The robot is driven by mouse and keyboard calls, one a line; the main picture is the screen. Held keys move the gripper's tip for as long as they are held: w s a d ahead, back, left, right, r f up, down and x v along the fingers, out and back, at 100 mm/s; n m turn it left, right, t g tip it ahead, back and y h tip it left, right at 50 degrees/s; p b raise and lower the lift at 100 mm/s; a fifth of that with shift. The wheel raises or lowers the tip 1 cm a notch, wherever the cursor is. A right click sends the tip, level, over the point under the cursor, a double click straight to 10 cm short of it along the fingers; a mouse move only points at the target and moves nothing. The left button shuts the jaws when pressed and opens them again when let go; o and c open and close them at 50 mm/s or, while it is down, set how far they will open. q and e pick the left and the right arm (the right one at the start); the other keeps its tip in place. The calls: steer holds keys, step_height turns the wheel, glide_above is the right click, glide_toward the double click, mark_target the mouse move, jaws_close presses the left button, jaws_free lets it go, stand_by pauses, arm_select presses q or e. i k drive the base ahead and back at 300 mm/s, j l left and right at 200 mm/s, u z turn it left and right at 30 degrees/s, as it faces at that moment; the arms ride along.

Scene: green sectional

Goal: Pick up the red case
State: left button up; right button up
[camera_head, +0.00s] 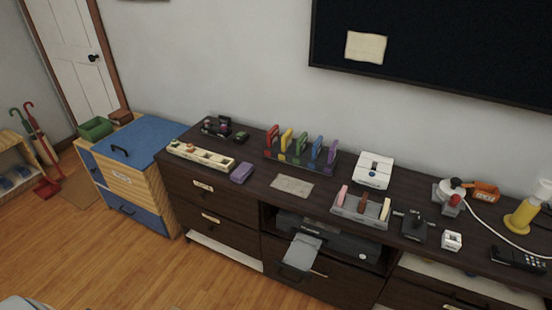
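A dark rack (290,163) stands toward the back of the long dark wooden cabinet (232,192), near the wall. Several coloured upright pieces stand in it in a row. The red one (271,138) is at the left end, upright, and looks like the red case, though it is small in view. To its right stand a yellow (286,140), a green (300,146), a blue (315,149) and a purple piece (332,157). Neither of my grippers shows in the head view.
A cream tray (200,156), a purple case (242,172) and a paper sheet (292,186) lie in front of the rack. A white device (373,170) and a grey tray (360,212) stand right. A grey flap (301,257) juts from the cabinet. Open wooden floor (100,270) lies in front.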

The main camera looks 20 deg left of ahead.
mark_target(273, 136)
steer(key=i+j+z, duration=0.1)
steer(key=j, duration=0.25)
steer(key=i+j+z, duration=0.1)
steer(key=i+j, duration=0.15)
steer(key=j, duration=0.15)
steer(key=i+j, duration=0.2)
steer(key=j, duration=0.15)
steer(key=z, duration=0.05)
